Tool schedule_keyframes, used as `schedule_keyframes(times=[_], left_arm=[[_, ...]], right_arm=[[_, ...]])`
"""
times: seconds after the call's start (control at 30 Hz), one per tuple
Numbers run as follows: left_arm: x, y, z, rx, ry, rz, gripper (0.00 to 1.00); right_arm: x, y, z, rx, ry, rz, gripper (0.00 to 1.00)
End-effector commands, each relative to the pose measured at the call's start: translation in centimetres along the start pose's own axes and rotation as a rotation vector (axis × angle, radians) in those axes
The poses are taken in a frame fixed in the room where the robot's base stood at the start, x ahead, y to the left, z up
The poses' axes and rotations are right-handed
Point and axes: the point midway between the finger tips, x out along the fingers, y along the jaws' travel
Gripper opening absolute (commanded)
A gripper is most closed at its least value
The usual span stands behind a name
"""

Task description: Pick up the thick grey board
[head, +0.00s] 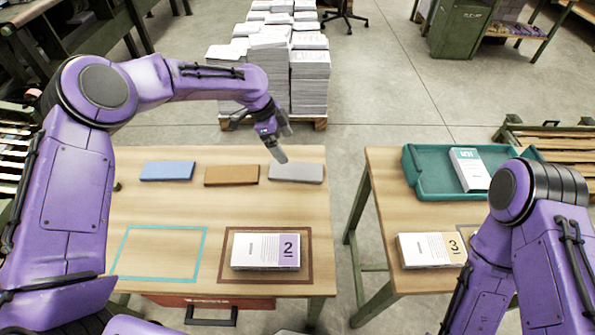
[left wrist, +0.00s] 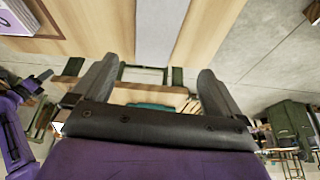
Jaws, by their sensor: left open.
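The thick grey board (head: 298,173) lies flat at the far right corner of the left wooden table (head: 215,205). My left gripper (head: 279,152) is open and empty, just above the board's left part and pointing down at it. In the left wrist view the grey board (left wrist: 162,28) runs lengthwise ahead of the gap between the two open fingers (left wrist: 158,70). Whether a finger touches the board I cannot tell. My right arm shows at the right edge, but its gripper is out of view.
A brown board (head: 231,176) and a blue board (head: 167,171) lie left of the grey one. A paper stack marked 2 (head: 265,252) sits in a brown frame; a teal outline (head: 160,253) is empty. The right table holds a green tray (head: 425,184) and a stack marked 3 (head: 425,250).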

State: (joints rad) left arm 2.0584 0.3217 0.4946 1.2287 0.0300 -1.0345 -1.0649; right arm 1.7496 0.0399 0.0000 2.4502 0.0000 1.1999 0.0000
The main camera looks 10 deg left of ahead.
Motion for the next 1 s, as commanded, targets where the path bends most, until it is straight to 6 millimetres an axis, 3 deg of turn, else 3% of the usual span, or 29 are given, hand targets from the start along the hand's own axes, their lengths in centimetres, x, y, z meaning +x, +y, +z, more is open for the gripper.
schedule_keyframes(times=[0.53, 0.83, 0.87, 1.0], left_arm=[[8.7, 0.8, 1.0, 0.002, -0.001, 0.004, 1.00], [9.8, 0.8, 1.0, 0.003, 0.000, 0.002, 1.00], [9.8, 0.8, 1.0, 0.003, 0.000, 0.002, 0.94], [9.7, 0.8, 1.0, 0.003, 0.000, 0.003, 0.48]], right_arm=[[-2.3, 0.2, -1.0, 0.000, 0.001, 0.000, 0.00], [-2.3, 0.2, -1.0, 0.000, 0.001, 0.000, 0.00], [-2.3, 0.2, -1.0, 0.000, 0.000, 0.000, 0.00], [-2.3, 0.2, -1.0, 0.000, 0.000, 0.000, 0.00]])
